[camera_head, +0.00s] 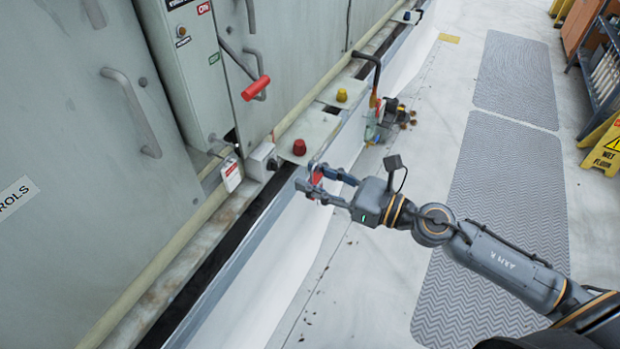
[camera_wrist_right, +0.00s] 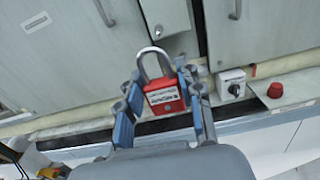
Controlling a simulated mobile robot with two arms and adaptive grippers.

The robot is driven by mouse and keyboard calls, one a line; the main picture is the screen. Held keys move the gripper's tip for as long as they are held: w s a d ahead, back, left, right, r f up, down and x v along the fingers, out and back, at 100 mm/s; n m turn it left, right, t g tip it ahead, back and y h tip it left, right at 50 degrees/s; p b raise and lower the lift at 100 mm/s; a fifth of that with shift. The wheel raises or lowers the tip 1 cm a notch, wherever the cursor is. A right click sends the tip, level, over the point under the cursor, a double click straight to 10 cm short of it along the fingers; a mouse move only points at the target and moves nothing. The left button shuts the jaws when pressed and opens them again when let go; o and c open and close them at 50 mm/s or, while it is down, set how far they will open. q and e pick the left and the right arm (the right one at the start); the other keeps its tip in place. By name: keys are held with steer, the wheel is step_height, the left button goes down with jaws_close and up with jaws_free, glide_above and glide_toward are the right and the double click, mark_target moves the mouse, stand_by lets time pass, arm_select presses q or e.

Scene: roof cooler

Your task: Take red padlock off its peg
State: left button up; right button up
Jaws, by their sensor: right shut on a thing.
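The red padlock (camera_wrist_right: 165,97) is between the blue-grey fingers of my right gripper (camera_wrist_right: 162,85) in the right wrist view. Its body is upright with a white label, and its metal shackle stands up above the fingers. In the head view only a bit of the red padlock (camera_head: 317,177) shows between the fingers of my right gripper (camera_head: 312,180), at the edge of the ledge. The gripper is shut on the padlock body. I cannot make out a peg in the shackle in either view. My left gripper is not in view.
Grey cabinets with a red-gripped lever (camera_head: 256,88) stand at the left. A switch box (camera_head: 262,160), a red knob (camera_head: 299,147), a yellow knob (camera_head: 341,95) and a hanging tag (camera_head: 231,174) are near the ledge. Grey mats (camera_head: 500,180) lie on the open floor.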

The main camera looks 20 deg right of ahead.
mark_target(319, 182)
steer(key=shift+b+v, duration=2.2)
steer(key=shift+v, duration=0.15)
steer(key=shift+s+d+f+b, duration=0.15)
steer(key=shift+s+d+b, duration=0.05)
steer(key=shift+s+b, duration=0.15)
steer(key=shift+d, duration=0.1)
steer(key=s+f+m+t+h, duration=0.5)
steer(key=f+m+h, duration=0.3)
steer(key=h, duration=0.4)
steer(key=shift+s+d+f+m+h, duration=0.35)
steer(key=shift+s+m+h, duration=0.05)
steer(key=shift+m, duration=0.1)
